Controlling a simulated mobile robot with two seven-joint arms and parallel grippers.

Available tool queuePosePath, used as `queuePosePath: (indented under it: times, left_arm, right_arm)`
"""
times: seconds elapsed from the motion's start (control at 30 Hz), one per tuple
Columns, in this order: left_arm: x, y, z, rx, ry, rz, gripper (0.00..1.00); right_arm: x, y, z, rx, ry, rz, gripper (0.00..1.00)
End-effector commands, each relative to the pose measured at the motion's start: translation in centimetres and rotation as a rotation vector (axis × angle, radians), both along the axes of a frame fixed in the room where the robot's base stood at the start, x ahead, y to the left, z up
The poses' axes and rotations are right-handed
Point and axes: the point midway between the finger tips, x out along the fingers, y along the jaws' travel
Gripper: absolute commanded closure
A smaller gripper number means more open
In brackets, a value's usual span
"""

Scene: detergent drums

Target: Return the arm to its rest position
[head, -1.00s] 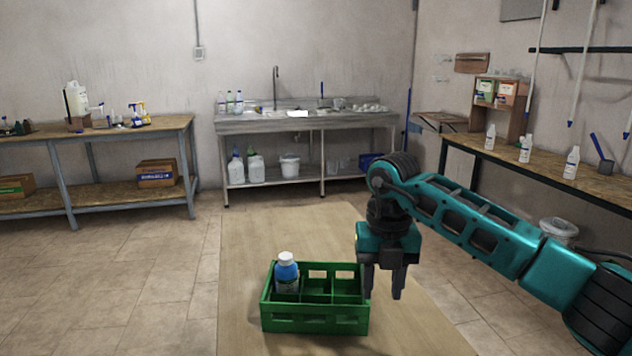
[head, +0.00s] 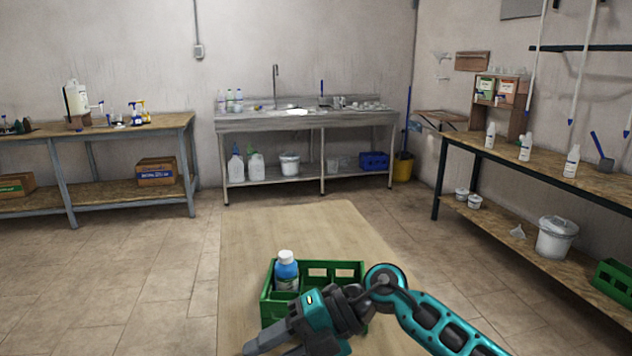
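My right arm comes in from the lower right. Its gripper (head: 268,351) points down to the left at the bottom edge, in front of the green crate. Its two fingers are apart with nothing seen between them, though the tips are partly at the frame edge. The green crate (head: 337,272) stands on the tan tabletop, its front and right side largely hidden by my arm. A blue bottle (head: 287,272) with a white cap stands upright in the crate's left part. My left gripper is not in view.
The tan tabletop (head: 290,225) is bare behind the crate. A wooden bench (head: 545,170) with white bottles runs along the right wall. A steel sink table (head: 300,122) stands at the back, and another bench (head: 90,130) at the left.

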Motion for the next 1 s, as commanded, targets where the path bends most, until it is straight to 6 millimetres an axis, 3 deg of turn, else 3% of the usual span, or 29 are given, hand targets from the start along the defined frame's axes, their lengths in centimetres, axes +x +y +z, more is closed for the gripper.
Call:
queuePosePath:
  times: [0.1,0.2,0.33,0.43,0.57,0.67,0.8,0.9,1.0]
  left_arm:
    - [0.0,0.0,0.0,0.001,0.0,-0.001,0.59]
    - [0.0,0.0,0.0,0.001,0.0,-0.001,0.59]
    - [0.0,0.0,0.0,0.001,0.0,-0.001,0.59]
    - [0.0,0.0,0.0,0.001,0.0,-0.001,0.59]
    - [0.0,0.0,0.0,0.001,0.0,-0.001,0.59]
    - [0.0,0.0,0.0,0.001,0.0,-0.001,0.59]
    - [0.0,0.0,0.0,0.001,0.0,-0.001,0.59]
    - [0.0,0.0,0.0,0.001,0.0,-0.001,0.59]
    - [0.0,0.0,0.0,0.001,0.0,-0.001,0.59]
  right_arm:
    - [-1.5,1.7,1.6,0.314,0.125,-0.13,0.59]
    - [-1.3,1.3,2.9,0.543,0.234,-0.294,0.59]
    - [0.1,-1.4,2.8,0.771,0.388,-0.567,0.59]
    - [1.2,-4.9,1.1,0.891,0.517,-0.809,0.59]
    - [1.4,-10.2,-3.5,0.963,0.696,-1.149,0.59]
    - [-0.1,-14.5,-8.3,0.955,0.844,-1.414,0.59]
    - [-4.6,-19.7,-15.4,0.854,1.056,-1.755,0.59]
    - [-8.7,-22.3,-19.2,0.752,1.189,-1.933,0.59]
    - [-12.2,-23.8,-21.8,0.658,1.292,-2.051,0.59]
